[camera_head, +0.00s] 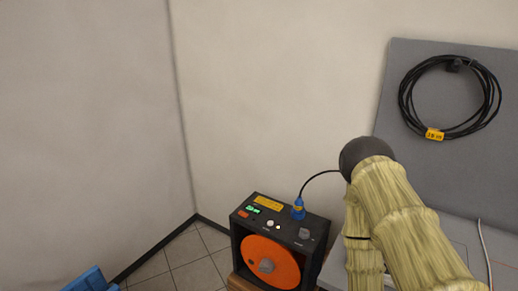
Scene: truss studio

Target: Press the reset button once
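A black box-shaped device (238,237) stands at the lower middle, with a large orange disc (267,263) on its front. Its top panel holds a small white round button (270,223), a green-lit display (253,209), a yellow label (268,203), a small red-orange part (243,214) and a grey knob (304,233). The lettering is too small to read, so I cannot tell which control is the reset button. My straw-coloured arm with its dark rounded joint rises at the right of the device. My gripper is not visible.
A blue plug (298,209) with a black cable (318,174) stands up from the panel; the cable runs behind my arm. A coiled black cable (403,98) hangs on a grey board (440,180) at right. A blue object (90,280) lies lower left. Tiled floor (190,262) is clear left of the device.

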